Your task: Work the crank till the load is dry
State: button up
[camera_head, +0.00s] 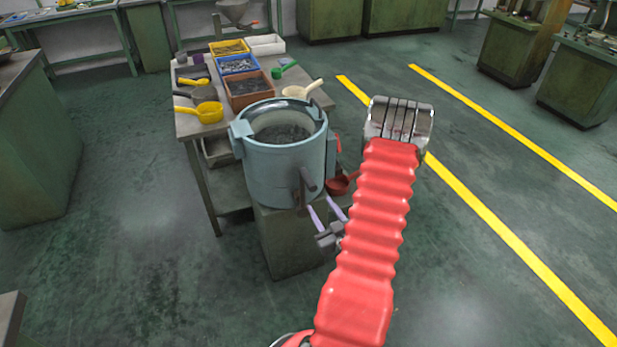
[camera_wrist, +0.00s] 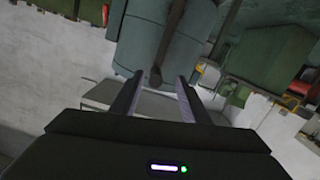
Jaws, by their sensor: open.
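A pale blue-grey drum (camera_head: 272,172) stands upright on a green pedestal, with an open top. Dark grey load (camera_head: 282,133) lies inside it; I cannot tell whether it is wet. A dark crank (camera_head: 306,188) sticks out from the drum's near side. My gripper (camera_head: 325,206) is open, just below and right of the crank. In the wrist view the drum (camera_wrist: 142,38) fills the upper middle, and the crank (camera_wrist: 165,48) hangs down with its end between the fingertips in the picture. I cannot tell whether the fingers touch it.
The bench (camera_head: 205,128) behind holds a yellow bin (camera_head: 230,47), a blue bin (camera_head: 237,65), a brown bin (camera_head: 250,88) and several scoops. A red scoop (camera_head: 340,185) is right of the drum. My red-sleeved arm covers the right side. The floor at left is clear.

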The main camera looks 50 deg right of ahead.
aim_at(307, 178)
jog(key=shift+s+r+t+h, duration=0.15)
jog(key=shift+r+t, duration=0.1)
jog(key=shift+r, duration=0.2)
jog(key=shift+s+r+t+h, duration=0.15)
jog(key=shift+r+t, duration=0.1)
jog(key=shift+r, duration=0.2)
jog(key=shift+w, duration=0.1)
jog(key=x, duration=1.3)
jog(key=shift+w+d, duration=0.1)
jog(key=shift+w, duration=0.2)
jog(key=shift+c, duration=0.4)
grip_shut()
